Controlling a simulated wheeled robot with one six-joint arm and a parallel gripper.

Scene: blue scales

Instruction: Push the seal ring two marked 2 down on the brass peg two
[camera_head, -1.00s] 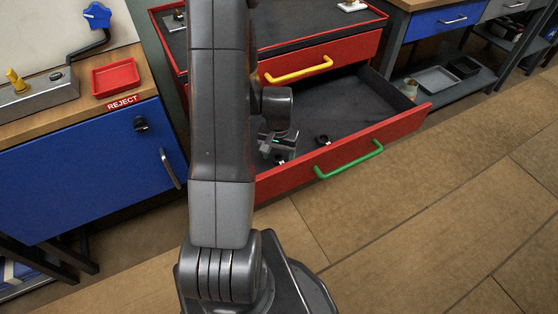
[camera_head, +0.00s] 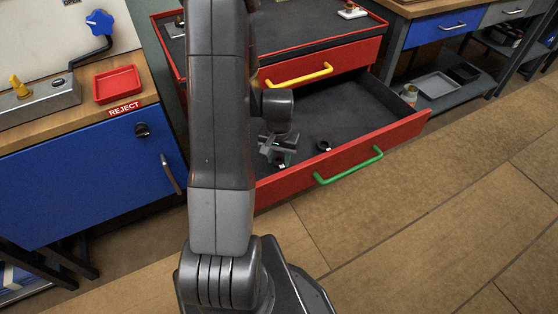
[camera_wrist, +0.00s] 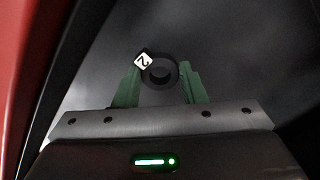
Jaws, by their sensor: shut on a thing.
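My gripper (camera_wrist: 160,82) has its green fingers shut on a black ring (camera_wrist: 172,80), one finger on each side. The ring bears a white tag marked 2 (camera_wrist: 143,61), so it is seal ring two. In the head view, my gripper (camera_head: 278,152) is low inside the open red drawer, with the ring partly hidden below it. I cannot tell whether the ring is clear of the drawer floor. A yellow, peg-like piece (camera_head: 18,85) stands on a grey block on the left bench; I cannot tell whether it is brass peg two.
Another black ring (camera_head: 323,146) lies in the drawer (camera_head: 350,110), right of my gripper. The drawer's red front with a green handle (camera_head: 349,166) stands close by. A red reject tray (camera_head: 117,84) is on the left bench. The drawer's right part is clear.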

